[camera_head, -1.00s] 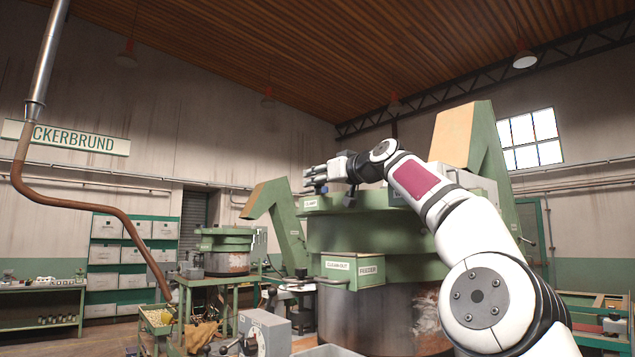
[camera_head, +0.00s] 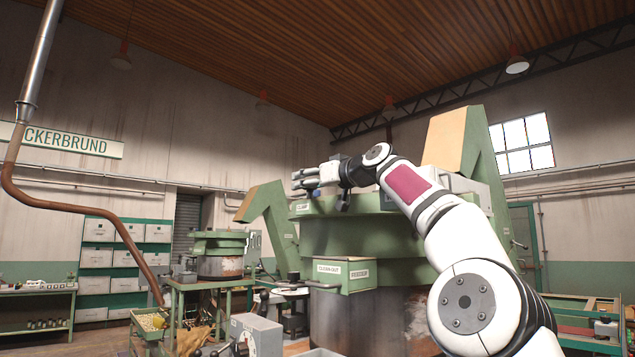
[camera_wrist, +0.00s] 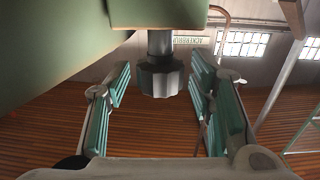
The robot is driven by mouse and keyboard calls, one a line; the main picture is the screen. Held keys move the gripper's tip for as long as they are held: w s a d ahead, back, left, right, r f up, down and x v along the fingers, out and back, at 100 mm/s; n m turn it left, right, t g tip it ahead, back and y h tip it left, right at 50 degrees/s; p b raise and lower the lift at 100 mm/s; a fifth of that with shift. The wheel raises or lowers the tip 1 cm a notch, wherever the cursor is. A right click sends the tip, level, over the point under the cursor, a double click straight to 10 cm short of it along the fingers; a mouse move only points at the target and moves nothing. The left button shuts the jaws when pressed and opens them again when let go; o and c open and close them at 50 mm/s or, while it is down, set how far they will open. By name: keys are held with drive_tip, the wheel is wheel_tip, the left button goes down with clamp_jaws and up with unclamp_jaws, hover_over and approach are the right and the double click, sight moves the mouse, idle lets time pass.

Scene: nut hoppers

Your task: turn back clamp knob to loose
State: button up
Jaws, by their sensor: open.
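The clamp knob (camera_wrist: 161,79) is dark, fluted and on a short grey shaft below a green part (camera_wrist: 160,14) in the wrist view. My gripper (camera_wrist: 161,95) is open, with its teal-padded fingers on either side of the knob. Gaps show between the knob and both fingers, so it is not gripped. In the head view my gripper (camera_head: 306,182) is at the upper left rim of the large green hopper (camera_head: 375,232). Whether the knob is tight or loose does not show.
A clean-out box (camera_head: 343,274) with a handle juts from the hopper front. A grey machine (camera_head: 257,335) stands low in front. A smaller green hopper (camera_head: 221,255) is on a bench at left. A tall green chute (camera_head: 461,147) rises behind my arm.

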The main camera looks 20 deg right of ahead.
drive_tip(key=shift+v, duration=0.85)
drive_tip(key=shift+s+d, duration=0.3)
drive_tip(key=shift+s, duration=0.25)
drive_tip(key=v, duration=0.9)
drive_tip(key=shift+a, duration=0.1)
